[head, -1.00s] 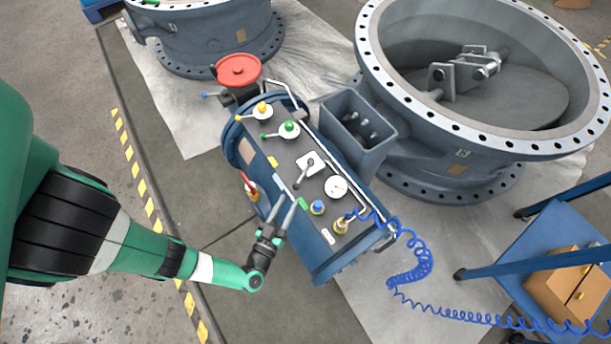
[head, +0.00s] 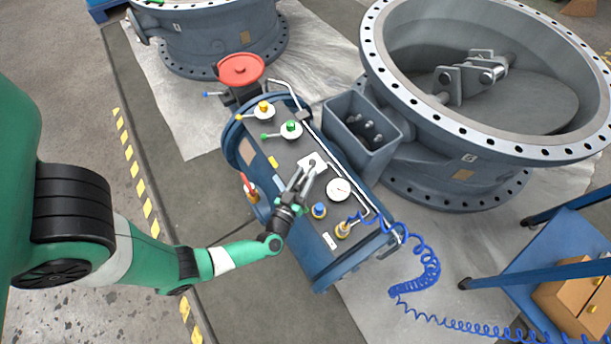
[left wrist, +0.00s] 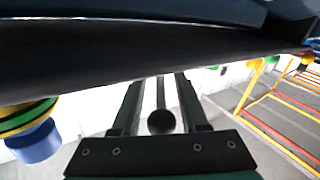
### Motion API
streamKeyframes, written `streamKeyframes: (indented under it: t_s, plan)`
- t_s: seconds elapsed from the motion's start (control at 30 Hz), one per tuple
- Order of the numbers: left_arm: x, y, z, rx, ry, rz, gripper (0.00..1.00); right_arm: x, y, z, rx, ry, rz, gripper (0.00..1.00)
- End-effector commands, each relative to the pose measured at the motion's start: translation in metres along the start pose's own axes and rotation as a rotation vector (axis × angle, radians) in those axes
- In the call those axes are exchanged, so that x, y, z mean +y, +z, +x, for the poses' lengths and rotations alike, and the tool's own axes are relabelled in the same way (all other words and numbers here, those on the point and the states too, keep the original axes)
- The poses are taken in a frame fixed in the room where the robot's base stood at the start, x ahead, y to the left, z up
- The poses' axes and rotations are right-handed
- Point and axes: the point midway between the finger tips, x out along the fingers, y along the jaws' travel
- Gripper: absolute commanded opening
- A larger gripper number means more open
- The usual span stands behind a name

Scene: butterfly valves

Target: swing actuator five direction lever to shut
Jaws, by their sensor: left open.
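The actuator (head: 332,262) is a blue cylinder with a dark control panel on top. The direction lever's white plate (head: 318,161) shows on the panel, and my left gripper largely hides the lever in the head view. In the left wrist view, the lever's dark round knob (left wrist: 161,122) sits between the two fingers, with its rod running away from me. My left gripper (head: 304,174) is open around the lever, and a grip on it does not show. My right gripper is not in view.
A gauge (head: 338,189), a blue knob (head: 319,211) and a brass fitting with a coiled blue hose (head: 428,270) lie close to the gripper. Yellow (head: 263,109) and green (head: 290,129) handles and a red handwheel (head: 241,70) are farther back. A large valve body (head: 450,150) stands right.

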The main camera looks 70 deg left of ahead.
Motion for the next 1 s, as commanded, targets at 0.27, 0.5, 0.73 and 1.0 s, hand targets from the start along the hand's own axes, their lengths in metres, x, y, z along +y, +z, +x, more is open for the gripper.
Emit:
streamKeyframes:
  t_s: [0.27, 0.5, 0.73, 1.0]
  plan:
    - [-0.0002, -0.0007, 0.0067, 0.000, 0.001, 0.001, 0.43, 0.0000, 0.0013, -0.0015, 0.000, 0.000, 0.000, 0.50]
    - [-0.0002, -0.0005, 0.0065, 0.000, 0.001, 0.001, 0.13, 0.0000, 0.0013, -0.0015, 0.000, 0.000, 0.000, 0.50]
    - [-0.0002, -0.0004, 0.0063, 0.000, 0.000, 0.001, 0.00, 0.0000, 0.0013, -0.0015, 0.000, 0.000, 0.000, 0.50]
    - [-0.0003, -0.0004, 0.0063, 0.000, 0.000, 0.000, 0.00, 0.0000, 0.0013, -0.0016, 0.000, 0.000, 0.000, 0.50]
